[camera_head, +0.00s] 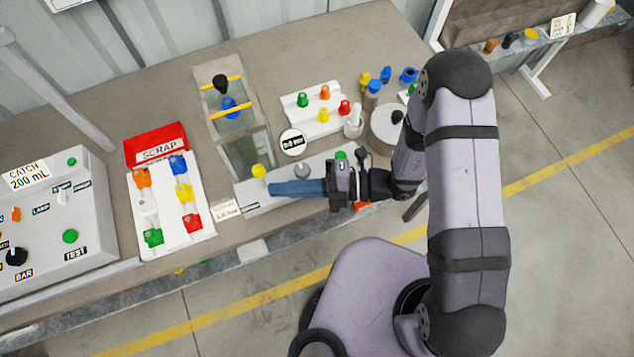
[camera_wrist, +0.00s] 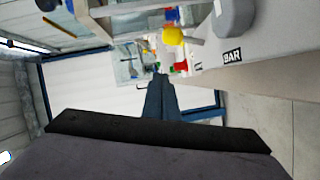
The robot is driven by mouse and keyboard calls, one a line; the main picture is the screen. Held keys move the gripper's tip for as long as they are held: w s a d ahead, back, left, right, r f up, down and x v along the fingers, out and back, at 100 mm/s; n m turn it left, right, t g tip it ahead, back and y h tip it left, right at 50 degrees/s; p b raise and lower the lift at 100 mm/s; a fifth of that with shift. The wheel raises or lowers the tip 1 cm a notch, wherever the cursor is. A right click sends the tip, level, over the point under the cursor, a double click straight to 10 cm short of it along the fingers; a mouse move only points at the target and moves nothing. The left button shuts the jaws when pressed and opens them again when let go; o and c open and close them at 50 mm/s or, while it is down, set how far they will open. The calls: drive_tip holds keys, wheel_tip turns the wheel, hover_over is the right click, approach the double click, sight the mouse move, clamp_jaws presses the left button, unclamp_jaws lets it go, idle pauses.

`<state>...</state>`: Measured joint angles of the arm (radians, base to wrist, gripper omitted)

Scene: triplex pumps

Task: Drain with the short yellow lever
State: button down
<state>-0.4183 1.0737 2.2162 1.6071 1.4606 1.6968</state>
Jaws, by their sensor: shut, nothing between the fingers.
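A short lever with a round yellow knob (camera_head: 259,171) stands on the long light-grey panel (camera_head: 250,199) in front of the clear tank (camera_head: 248,154). The yellow knob also shows near the top of the wrist view (camera_wrist: 173,36), on a short grey stem. My gripper (camera_head: 271,188) has long blue fingers, closed together and empty, pointing left over the panel. In the head view its tips are just below and right of the yellow knob. In the wrist view the closed fingers (camera_wrist: 158,77) lie below the knob, with a visible gap in the picture. My gripper hides part of the panel.
A grey knob (camera_head: 302,171) and a green button (camera_head: 341,155) sit on the same panel. A white board with coloured valves (camera_head: 159,207) and a red scrap bin (camera_head: 153,139) are left. Another valve board (camera_head: 307,125) and a round pale stand (camera_head: 385,138) are behind.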

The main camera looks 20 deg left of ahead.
drive_tip(key=b+v, duration=0.2)
drive_tip(key=v, duration=0.5)
drive_tip(key=shift+w+d, duration=0.15)
drive_tip(key=shift+d, duration=0.2)
drive_tip(key=s+d+n+h, duration=0.3)
drive_tip(key=d+n+h, duration=0.7)
drive_tip(key=n, duration=0.8)
drive_tip(key=w+d+r+n+t+h, duration=0.1)
drive_tip(key=w+d+n+t+h, duration=0.1)
drive_tip(key=d+n, duration=0.6)
drive_tip(key=w+d+r+n+t+h, duration=0.2)
drive_tip(key=w+d+n+t+h, duration=0.1)
drive_tip(key=d+n, duration=0.5)
drive_tip(key=shift+w+d+n+t, duration=0.4)
drive_tip(key=shift+w+t, duration=0.3)
drive_tip(key=shift+w, duration=0.45)
